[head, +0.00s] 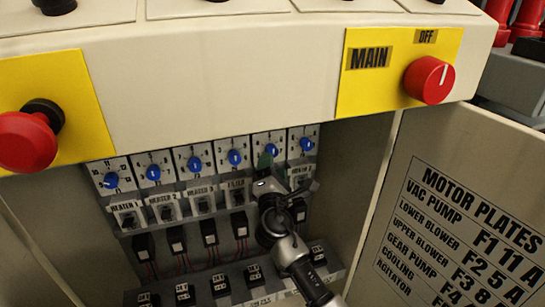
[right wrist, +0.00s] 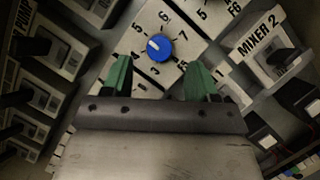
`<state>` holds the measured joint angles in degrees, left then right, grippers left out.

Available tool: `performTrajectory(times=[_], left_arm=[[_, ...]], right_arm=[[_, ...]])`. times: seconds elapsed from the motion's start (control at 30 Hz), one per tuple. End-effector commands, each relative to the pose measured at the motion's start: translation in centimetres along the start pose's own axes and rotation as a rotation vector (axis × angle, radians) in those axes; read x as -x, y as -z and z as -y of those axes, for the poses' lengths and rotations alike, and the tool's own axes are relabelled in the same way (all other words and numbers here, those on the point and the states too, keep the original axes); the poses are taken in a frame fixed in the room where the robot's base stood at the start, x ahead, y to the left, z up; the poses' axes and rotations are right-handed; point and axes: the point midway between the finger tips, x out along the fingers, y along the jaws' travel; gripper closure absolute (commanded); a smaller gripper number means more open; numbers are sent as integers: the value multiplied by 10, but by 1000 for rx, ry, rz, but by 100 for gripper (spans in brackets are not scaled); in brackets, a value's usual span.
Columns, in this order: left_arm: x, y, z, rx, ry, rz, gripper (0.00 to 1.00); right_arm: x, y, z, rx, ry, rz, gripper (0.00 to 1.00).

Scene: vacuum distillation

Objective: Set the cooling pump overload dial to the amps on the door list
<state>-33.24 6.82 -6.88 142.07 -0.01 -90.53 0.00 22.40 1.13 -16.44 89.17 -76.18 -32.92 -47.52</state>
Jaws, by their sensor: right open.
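A row of blue overload dials on white scale plates runs through the open cabinet, one of them at its left end (head: 111,180). My right gripper (head: 268,160) is at the fifth dial (head: 271,150) from the left, partly covering its plate. In the right wrist view my right gripper (right wrist: 160,80) is open, its green fingertips apart, with a blue dial (right wrist: 159,47) just beyond the gap. Its white mark points left, near 4 and 5. I cannot read which dial is the cooling pump's. The door list (head: 455,235) shows a "COOLING" row; its amps are cut off. My left gripper is out of view.
Labelled switches (head: 128,215) and black wired blocks (head: 143,246) sit below the dials. The overhanging panel above carries a red MAIN knob (head: 429,80) at OFF and a red mushroom button (head: 28,142). The open door (head: 500,165) bounds the right side.

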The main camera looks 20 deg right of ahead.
Motion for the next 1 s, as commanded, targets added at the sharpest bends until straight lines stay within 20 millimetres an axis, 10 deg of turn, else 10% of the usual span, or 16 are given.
performTrajectory(times=[0.33, 1.0], left_arm=[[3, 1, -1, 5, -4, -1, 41], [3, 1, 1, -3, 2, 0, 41]], right_arm=[[58, 0, 0, -1, 1, -1, 41], [64, 0, 0, -1, 1, 0, 41]])
